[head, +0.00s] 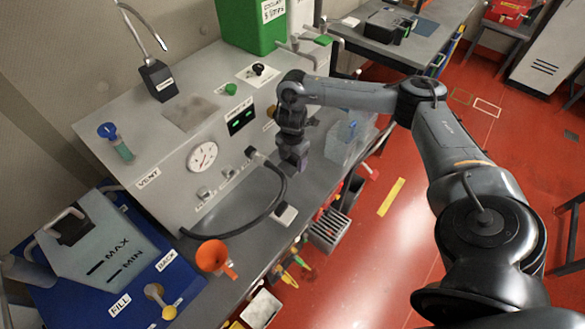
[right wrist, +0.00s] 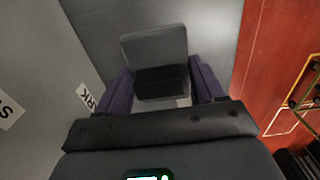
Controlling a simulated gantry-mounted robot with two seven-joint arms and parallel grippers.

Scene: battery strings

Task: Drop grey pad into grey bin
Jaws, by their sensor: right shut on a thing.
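My right gripper (head: 296,160) hangs over the bench near its front edge, to the right of the black hose. In the right wrist view, its purple fingers (right wrist: 162,88) are shut on the grey pad (right wrist: 154,46), a squarish piece with a darker near face. In the head view the pad is hard to tell apart from the gripper. A grey slatted bin (head: 329,229) stands below the bench's front edge, lower and to the right of the gripper. My left gripper is not in view.
A clear container (head: 343,142) stands right of the gripper. The red floor (head: 373,255) is largely open.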

